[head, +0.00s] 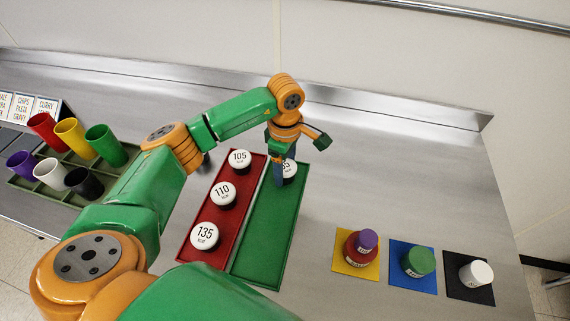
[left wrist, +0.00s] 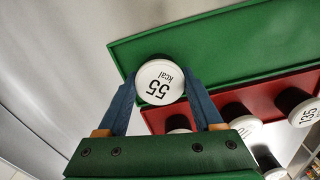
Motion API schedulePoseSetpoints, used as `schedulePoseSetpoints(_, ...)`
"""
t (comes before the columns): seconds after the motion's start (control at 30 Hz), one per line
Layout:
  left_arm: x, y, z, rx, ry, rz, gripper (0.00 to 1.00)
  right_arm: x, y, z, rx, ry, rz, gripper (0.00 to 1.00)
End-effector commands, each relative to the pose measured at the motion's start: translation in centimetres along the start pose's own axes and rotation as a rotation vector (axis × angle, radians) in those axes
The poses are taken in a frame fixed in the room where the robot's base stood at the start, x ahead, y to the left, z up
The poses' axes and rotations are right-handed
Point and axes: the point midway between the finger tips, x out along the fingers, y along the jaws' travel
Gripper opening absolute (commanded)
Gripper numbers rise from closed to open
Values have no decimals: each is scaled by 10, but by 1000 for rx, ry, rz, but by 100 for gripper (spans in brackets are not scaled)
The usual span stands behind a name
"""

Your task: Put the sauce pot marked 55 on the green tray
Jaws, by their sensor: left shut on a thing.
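The sauce pot marked 55 (left wrist: 160,83) has a white lid and sits between the two blue fingers of my left gripper (left wrist: 162,92), which is shut on it. In the head view the pot's lid (head: 290,169) shows partly behind the left gripper (head: 283,172), at the far end of the green tray (head: 262,235). The green tray also shows in the left wrist view (left wrist: 230,50), with no other pot on it. I cannot tell whether the pot touches the tray or hangs just above it. My right gripper is not in view.
A red tray (head: 182,255) beside the green one holds pots marked 105 (head: 239,158), 110 (head: 223,192) and 135 (head: 204,236). Coloured cups (head: 105,145) stand in a rack at left. Yellow, blue and black mats (head: 428,285) with small containers lie at right.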

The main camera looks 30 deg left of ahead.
Motion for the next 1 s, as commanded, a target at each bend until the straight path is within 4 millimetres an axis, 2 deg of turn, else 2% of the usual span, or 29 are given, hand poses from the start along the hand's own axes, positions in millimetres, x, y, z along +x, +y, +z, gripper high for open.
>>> schedulePoseSetpoints(0.03,4,0,0,0,0,0,11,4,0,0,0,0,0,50)
schedulePoseSetpoints(0.07,3,0,0,0,0,0,70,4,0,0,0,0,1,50)
schedulePoseSetpoints(0.17,2,0,0,0,0,0,97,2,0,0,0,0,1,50)
schedulePoseSetpoints(0.5,-4,0,0,0,0,0,98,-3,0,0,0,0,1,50)
schedulePoseSetpoints(0.57,-7,1,0,0,0,3,98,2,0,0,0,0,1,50)
schedulePoseSetpoints(0.67,-26,1,0,0,0,7,98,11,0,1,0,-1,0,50)
schedulePoseSetpoints(0.83,-73,1,0,0,-2,8,98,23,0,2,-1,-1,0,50)
schedulePoseSetpoints(0.9,-94,1,0,-1,0,6,98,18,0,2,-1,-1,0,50)
schedulePoseSetpoints(1.0,-113,0,0,-1,1,4,98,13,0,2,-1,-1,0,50)
